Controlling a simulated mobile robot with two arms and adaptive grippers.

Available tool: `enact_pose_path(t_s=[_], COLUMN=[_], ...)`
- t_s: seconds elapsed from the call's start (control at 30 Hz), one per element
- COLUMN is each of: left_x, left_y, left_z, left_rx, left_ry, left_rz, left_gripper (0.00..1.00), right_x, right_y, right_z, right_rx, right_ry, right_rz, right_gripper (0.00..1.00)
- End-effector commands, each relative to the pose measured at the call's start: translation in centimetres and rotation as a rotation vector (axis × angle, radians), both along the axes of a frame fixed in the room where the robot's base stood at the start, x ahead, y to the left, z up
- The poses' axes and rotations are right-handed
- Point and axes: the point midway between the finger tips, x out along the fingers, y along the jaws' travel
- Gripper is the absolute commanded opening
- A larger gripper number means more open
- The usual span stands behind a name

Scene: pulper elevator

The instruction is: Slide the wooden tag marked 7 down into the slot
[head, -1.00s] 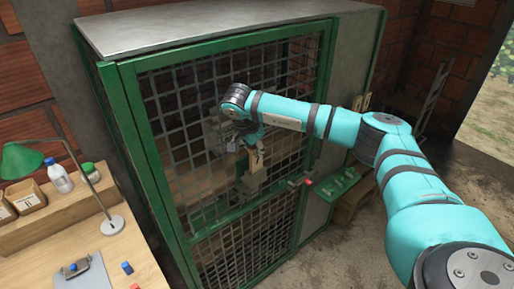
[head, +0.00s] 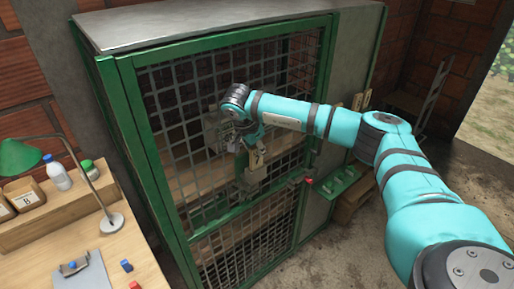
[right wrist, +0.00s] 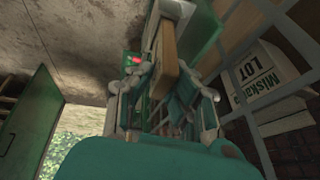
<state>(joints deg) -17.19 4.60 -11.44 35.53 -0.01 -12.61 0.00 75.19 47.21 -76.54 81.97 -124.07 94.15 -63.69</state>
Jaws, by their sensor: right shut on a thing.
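The wooden tag (head: 257,158) hangs below my right gripper (head: 251,143), in front of the mesh door. The gripper is shut on it. In the right wrist view the tag (right wrist: 165,55) stands on edge between the fingers of my right gripper (right wrist: 166,95); its number cannot be read now. A small grey-green holder (head: 254,178) on the door frame lies just below the tag in the head view. Its slot opening is too small to make out, and I cannot tell whether the tag touches it. My left gripper is out of view.
The green-framed mesh cage (head: 127,95) stands directly behind my right gripper. A green shelf (head: 340,185) and a red knob (head: 309,180) are to the right. A wooden bench (head: 65,238) with a lamp (head: 110,222) and bottle (head: 58,176) is at left.

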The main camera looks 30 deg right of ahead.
Motion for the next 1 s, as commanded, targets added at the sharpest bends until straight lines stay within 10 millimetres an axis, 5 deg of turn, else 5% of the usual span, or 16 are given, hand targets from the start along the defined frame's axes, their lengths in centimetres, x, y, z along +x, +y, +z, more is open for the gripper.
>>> enact_pose_path(t_s=[0.47, 0.5, 0.7, 1.0], left_x=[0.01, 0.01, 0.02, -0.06], left_y=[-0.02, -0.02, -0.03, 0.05], left_z=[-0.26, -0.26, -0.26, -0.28], left_rx=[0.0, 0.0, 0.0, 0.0], left_ry=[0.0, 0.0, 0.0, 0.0], left_rz=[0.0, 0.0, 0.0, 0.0], left_gripper=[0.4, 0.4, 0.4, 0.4], right_x=[-0.01, -0.01, -0.01, -0.03], right_y=[-0.01, -0.01, -0.01, 0.1], right_z=[-0.37, -0.36, -0.36, -0.13], right_rx=[0.0, 0.0, 0.0, 0.0], right_ry=[0.0, 0.0, 0.0, -0.001], right_rz=[0.0, 0.0, 0.0, 0.0], right_gripper=[0.0, 0.18, 0.43, 0.43])
